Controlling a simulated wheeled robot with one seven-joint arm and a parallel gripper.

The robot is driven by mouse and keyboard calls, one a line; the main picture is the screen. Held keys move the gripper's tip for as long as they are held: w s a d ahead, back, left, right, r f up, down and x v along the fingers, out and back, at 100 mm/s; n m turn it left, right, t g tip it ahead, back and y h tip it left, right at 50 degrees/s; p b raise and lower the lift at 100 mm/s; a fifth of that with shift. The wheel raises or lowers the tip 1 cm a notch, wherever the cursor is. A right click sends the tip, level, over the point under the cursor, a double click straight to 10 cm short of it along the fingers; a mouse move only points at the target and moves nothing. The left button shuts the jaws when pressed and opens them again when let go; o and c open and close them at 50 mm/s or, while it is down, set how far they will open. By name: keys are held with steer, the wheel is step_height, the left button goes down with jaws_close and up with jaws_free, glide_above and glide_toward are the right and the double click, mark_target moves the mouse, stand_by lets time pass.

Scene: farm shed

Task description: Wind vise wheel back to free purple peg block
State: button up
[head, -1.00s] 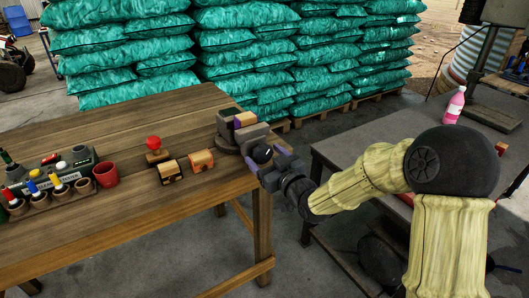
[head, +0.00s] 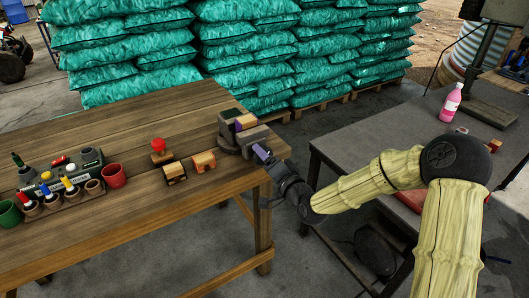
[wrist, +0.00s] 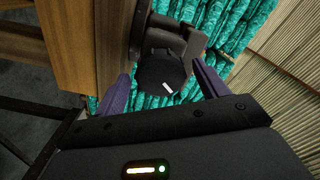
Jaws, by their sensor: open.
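The grey vise (head: 226,131) stands at the right end of the wooden bench (head: 120,235). The vise wheel is hidden behind my gripper in the head view. In the wrist view it is a dark round knob (wrist: 158,68) with a white mark near its lower edge. My gripper (head: 262,153) is at the vise's near right side. In the wrist view my gripper (wrist: 162,82) is open, with one purple finger on each side of the wheel. I cannot tell whether the fingers touch it.
Two small wooden blocks (head: 204,161) and a red-knobbed piece (head: 159,150) sit left of the vise. A red cup (head: 113,176) and a rack of pegs (head: 60,199) are farther left. A grey table (head: 385,115) with a pink bottle (head: 451,103) stands at right.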

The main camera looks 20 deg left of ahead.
steer(key=m+p, duration=0.3)
steer(key=m, duration=0.8)
steer(key=shift+d+m, duration=0.1)
steer(key=shift+m, duration=0.3)
steer(key=shift+c, duration=0.4)
steer(key=c, duration=1)
steer(key=shift+s, duration=0.1)
